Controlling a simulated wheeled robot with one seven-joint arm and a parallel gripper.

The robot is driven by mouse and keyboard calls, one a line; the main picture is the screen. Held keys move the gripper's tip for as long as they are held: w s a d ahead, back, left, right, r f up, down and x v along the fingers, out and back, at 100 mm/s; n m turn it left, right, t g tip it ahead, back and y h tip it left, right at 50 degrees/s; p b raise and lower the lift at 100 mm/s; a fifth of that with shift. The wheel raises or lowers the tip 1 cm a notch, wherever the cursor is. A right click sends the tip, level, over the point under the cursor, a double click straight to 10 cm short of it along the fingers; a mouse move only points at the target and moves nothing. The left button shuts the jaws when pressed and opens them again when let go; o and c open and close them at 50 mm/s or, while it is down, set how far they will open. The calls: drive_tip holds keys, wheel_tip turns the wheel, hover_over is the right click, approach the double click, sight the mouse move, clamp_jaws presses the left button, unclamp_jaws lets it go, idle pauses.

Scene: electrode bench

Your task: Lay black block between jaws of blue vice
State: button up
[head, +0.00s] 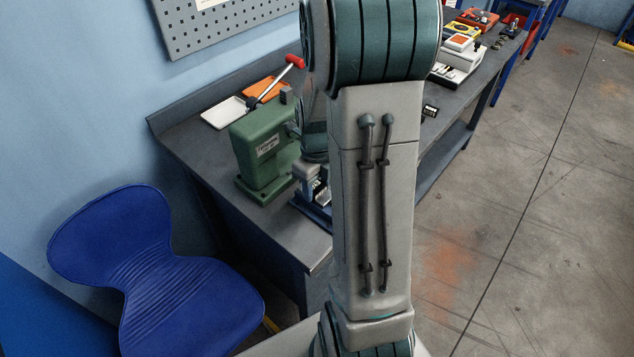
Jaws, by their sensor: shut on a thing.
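The blue vice (309,211) stands on the near end of the dark bench, mostly hidden behind my arm. Only its blue left part shows. My gripper (318,188) is just above the vice, partly covered by my arm link. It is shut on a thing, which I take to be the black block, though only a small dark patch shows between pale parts. I cannot tell whether the block touches the vice or lies between its jaws.
A green machine (265,150) stands close left of the vice. Behind it are a white tray (224,113), an orange tray (264,90) and a red-handled tool (294,62). A small black item (430,111) lies right of my arm. A blue chair (150,265) stands before the bench.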

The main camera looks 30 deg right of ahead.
sight(317, 187)
drive_tip(key=shift+f, duration=0.2)
drive_tip(key=o, duration=1.2)
wheel_tip(317, 187, up, 12)
drive_tip(key=s+a+r+n+t, duration=0.1)
drive_tip(key=s+a+n, duration=0.3)
drive_tip(key=n, duration=0.6)
drive_tip(key=s+a+r+n+t, duration=0.1)
drive_tip(key=s+a+n, duration=0.3)
drive_tip(key=n, duration=0.7)
drive_tip(key=s+a+r+n+t, duration=0.1)
drive_tip(key=s+a+n, duration=0.3)
drive_tip(key=n, duration=0.7)
drive_tip(key=shift+s+r, duration=0.4)
drive_tip(key=shift+r, duration=0.05)
